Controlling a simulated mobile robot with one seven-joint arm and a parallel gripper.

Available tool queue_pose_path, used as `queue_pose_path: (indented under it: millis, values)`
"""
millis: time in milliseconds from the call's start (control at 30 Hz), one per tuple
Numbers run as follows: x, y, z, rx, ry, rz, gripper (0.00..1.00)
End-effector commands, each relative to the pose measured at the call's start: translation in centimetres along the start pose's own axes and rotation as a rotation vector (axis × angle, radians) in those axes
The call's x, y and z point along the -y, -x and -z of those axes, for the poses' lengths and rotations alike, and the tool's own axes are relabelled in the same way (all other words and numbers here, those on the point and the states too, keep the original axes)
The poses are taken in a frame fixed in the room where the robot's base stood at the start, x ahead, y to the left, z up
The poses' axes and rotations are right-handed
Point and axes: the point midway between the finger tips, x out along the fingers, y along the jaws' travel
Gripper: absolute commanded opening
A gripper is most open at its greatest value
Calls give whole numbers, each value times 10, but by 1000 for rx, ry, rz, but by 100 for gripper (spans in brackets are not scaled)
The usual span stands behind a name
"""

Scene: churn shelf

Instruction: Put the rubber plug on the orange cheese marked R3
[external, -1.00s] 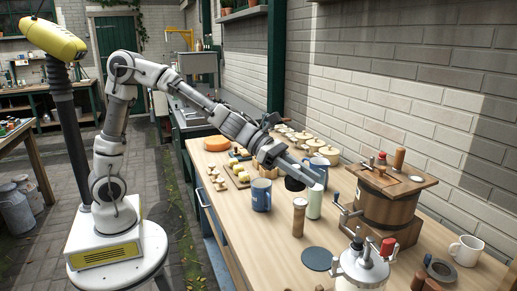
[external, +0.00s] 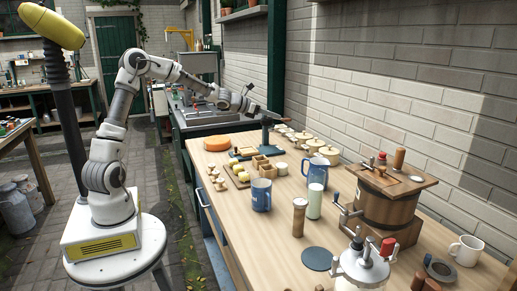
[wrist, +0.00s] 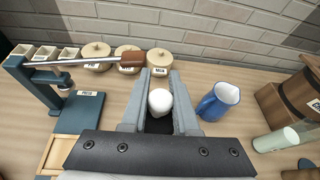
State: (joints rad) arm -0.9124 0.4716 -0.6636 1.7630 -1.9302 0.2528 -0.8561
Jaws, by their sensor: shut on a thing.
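The orange cheese (external: 217,143) lies flat at the far left end of the workbench. Its marking cannot be read in the external view, and it is out of the wrist view. My gripper (external: 264,113) is raised over the far part of the bench, to the right of the cheese. A white pot (wrist: 160,102) shows between the fingers and seems to stand on the bench below.
A teal press (wrist: 78,112) with a long wooden-handled lever stands left of the fingers in the wrist view. Lidded pots line the wall. A blue jug (external: 318,178), a blue mug (external: 261,195) and a wooden churn (external: 385,215) stand further right.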

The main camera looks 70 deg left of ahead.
Motion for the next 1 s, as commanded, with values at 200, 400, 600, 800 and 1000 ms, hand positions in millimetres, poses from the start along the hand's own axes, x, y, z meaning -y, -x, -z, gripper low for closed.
queue_pose_path:
  millis: [200,400,600,800,1000]
  values:
    - [-118,34,8,4,79,-176,0]
    - [-197,70,22,5,134,-300,0]
    - [-244,96,33,5,168,-376,0]
    - [-265,107,46,3,187,-411,0]
    - [-266,100,62,4,186,-410,0]
